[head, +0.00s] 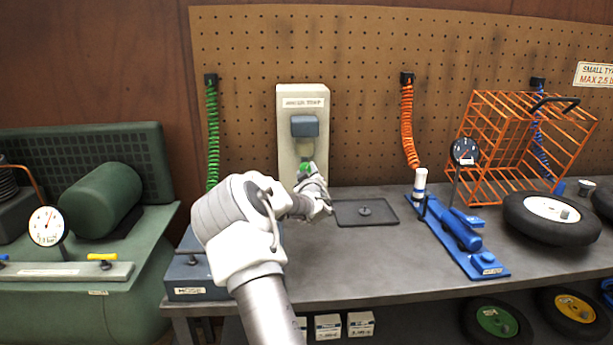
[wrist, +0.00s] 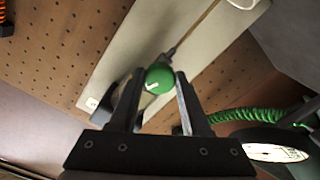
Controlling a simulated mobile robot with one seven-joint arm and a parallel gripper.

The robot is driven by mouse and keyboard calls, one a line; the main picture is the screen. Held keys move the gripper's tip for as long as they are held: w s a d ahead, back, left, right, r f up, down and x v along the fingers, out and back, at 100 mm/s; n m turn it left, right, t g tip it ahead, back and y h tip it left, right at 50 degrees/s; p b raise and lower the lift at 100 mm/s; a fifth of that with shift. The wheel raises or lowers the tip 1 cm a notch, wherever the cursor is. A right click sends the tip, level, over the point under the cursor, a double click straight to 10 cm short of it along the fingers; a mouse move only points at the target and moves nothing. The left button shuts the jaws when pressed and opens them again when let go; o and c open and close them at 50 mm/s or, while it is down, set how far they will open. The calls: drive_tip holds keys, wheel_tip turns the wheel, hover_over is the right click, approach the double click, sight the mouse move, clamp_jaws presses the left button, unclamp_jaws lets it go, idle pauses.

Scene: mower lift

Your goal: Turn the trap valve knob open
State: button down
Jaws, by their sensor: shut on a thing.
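The trap valve knob (head: 304,168) is green and sits low on the pale trap panel (head: 288,125), which is labelled as a water trap. In the wrist view the round green knob (wrist: 159,77) with a small white mark lies between the two fingertips. My gripper (head: 312,180) reaches up to the panel from the front, and my wrist partly hides the lower panel. In the wrist view my gripper (wrist: 157,85) is shut on the knob, one finger on each side. A blue-grey block (head: 304,126) sits above the knob on the panel.
A green coiled hose (head: 212,135) hangs left of the panel and an orange one (head: 408,125) right. A dark flat tray (head: 380,212), a blue foot pump (head: 460,232), an orange wire cage (head: 520,140) and a tyre (head: 550,217) stand on the bench. A green compressor (head: 100,200) stands left.

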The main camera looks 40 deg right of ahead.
idle(0.3)
drive_tip(key=shift+c, duration=1.9)
unclamp_jaws()
drive_tip(key=v, duration=1.7)
drive_tip(key=shift+a+p, duration=0.25)
drive_tip(key=shift+p, duration=0.2)
drive_tip(key=shift+s, duration=0.1)
